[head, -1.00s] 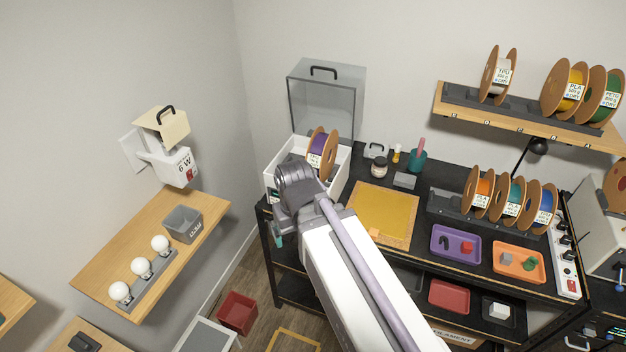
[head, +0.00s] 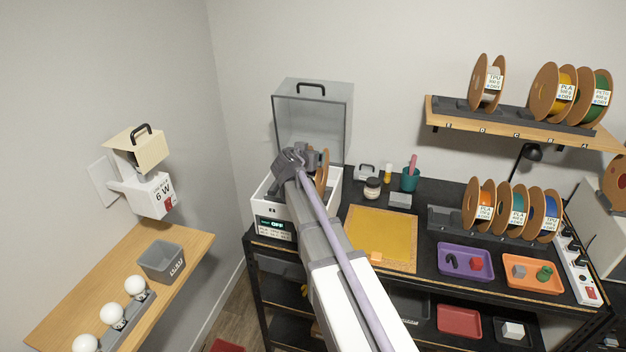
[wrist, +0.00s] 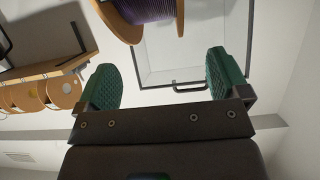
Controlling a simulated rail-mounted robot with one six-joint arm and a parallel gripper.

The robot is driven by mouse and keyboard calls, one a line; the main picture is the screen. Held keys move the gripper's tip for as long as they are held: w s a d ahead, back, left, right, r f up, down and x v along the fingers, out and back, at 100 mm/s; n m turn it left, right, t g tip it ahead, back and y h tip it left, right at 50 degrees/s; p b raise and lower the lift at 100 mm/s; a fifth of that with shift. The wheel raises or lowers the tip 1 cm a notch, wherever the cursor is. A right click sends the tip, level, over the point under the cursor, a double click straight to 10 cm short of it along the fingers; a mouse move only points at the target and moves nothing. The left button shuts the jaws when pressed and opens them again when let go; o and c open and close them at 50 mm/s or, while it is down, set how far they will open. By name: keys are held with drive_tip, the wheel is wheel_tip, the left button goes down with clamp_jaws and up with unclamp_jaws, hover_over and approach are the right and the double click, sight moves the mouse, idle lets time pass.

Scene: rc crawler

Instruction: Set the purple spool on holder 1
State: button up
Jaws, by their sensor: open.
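The purple spool shows in the head view as a brown flange (head: 322,172) standing in the white open box, mostly hidden behind my arm. In the wrist view the spool's purple winding and brown flanges (wrist: 180,12) are at the top edge, beyond the fingertips and apart from them. My gripper (wrist: 165,82) is open and empty, with green pads. In the head view my gripper (head: 312,156) is over the box beside the spool, its fingers hard to make out. Holder 1 cannot be picked out; the dark bench rack (head: 442,220) has a bare left end.
The white box (head: 262,208) has a display reading OFF and a raised clear lid (head: 313,112) behind it. Three spools, orange, teal and blue, stand on the bench rack. A wall shelf (head: 440,112) holds more spools. A yellow mat (head: 383,235) lies beside the box.

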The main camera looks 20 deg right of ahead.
sight(314, 175)
drive_tip(key=b+x, duration=0.2)
drive_tip(key=x, duration=0.5)
drive_tip(key=shift+d, duration=0.25)
drive_tip(key=shift+s+a+r, duration=0.1)
drive_tip(key=shift+c, duration=0.7)
clamp_jaws()
